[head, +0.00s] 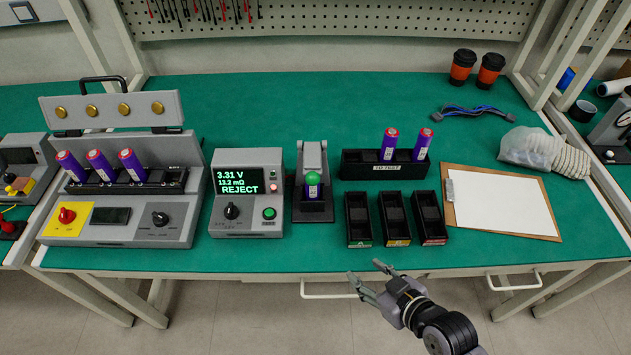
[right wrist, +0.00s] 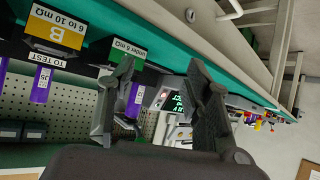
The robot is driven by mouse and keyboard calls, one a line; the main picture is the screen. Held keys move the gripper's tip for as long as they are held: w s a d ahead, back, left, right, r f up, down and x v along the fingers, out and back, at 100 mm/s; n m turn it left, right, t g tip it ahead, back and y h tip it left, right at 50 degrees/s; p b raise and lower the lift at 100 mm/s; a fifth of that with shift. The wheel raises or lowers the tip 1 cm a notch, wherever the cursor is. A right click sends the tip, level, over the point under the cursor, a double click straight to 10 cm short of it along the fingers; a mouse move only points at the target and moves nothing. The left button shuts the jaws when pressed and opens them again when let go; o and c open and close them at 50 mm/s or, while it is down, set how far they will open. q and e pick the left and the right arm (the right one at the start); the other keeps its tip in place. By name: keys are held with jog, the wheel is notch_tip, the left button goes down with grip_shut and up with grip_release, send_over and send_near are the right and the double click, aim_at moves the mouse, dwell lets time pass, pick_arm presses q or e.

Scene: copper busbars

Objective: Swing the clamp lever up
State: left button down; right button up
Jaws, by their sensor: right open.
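The clamp fixture (head: 313,213) stands right of the meter, on a dark base with a grey upright part (head: 312,155). A green rounded knob (head: 312,178) shows at its front, with a purple cell (head: 312,192) partly visible just below it. I cannot tell the lever's exact angle. My right gripper (head: 365,269) is open and empty. It is in front of the table's near edge, to the lower right of the fixture and apart from it. Its two fingers (right wrist: 160,75) are spread with nothing between them. My left gripper is not in view.
The meter (head: 247,190) reads 3.31 V, 13.2 mΩ, REJECT. Three black bins (head: 396,218) and a TO TEST rack (head: 358,165) with two purple cells stand right of the fixture. A clipboard (head: 500,205) lies further right. At left, a machine (head: 120,225) with its lid raised holds three cells.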

notch_tip(320, 180, up, 6)
jog(key=w+a+f+n+t+y, duration=0.1)
jog(key=a+t+y, duration=0.1)
jog(key=n+t+y, duration=0.1)
jog(key=t+y, duration=0.1)
jog(key=t, duration=0.1)
send_near(317, 183)
jog(key=p+x, duration=0.2)
jog(key=x, duration=0.9)
jog(key=shift+w+a, duration=0.2)
jog(key=shift+w, duration=0.05)
jog(key=shift+c, duration=0.3)
grip_shut()
